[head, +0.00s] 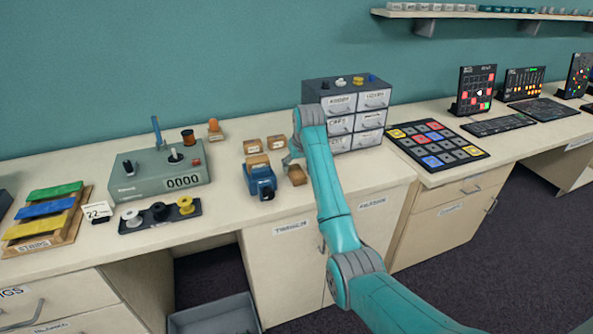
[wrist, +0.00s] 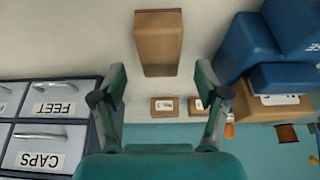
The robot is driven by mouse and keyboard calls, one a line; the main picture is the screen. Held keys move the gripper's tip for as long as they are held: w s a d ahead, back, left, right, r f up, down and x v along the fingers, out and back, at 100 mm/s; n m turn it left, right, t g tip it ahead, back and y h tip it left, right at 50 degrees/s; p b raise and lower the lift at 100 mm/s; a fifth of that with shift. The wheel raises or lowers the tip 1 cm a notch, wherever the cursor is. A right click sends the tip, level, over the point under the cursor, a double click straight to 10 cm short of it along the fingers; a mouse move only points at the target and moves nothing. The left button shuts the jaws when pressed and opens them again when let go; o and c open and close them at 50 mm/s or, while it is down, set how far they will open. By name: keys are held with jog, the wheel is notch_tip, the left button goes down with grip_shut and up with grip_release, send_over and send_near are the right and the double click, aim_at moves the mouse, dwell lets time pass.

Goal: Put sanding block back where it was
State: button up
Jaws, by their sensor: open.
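A plain brown block (wrist: 158,42), which looks like the sanding block, lies on the pale counter. In the head view the brown block (head: 297,176) is right of the blue device, just below my gripper (head: 292,158). In the wrist view my gripper (wrist: 160,84) is open and empty. Its two fingers are spread apart, and the block lies beyond the fingertips, roughly centred on the gap. I see no contact between them. The block's original place is not marked in view.
A blue device (head: 261,182) stands left of the block, with small labelled cartons (head: 276,142) behind. A drawer cabinet (head: 357,118) stands close behind my arm. A grey counter box (head: 160,172) is farther left. Bare counter (head: 235,215) lies at the front.

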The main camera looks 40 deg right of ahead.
jog(key=v, duration=0.8)
dwell(0.4)
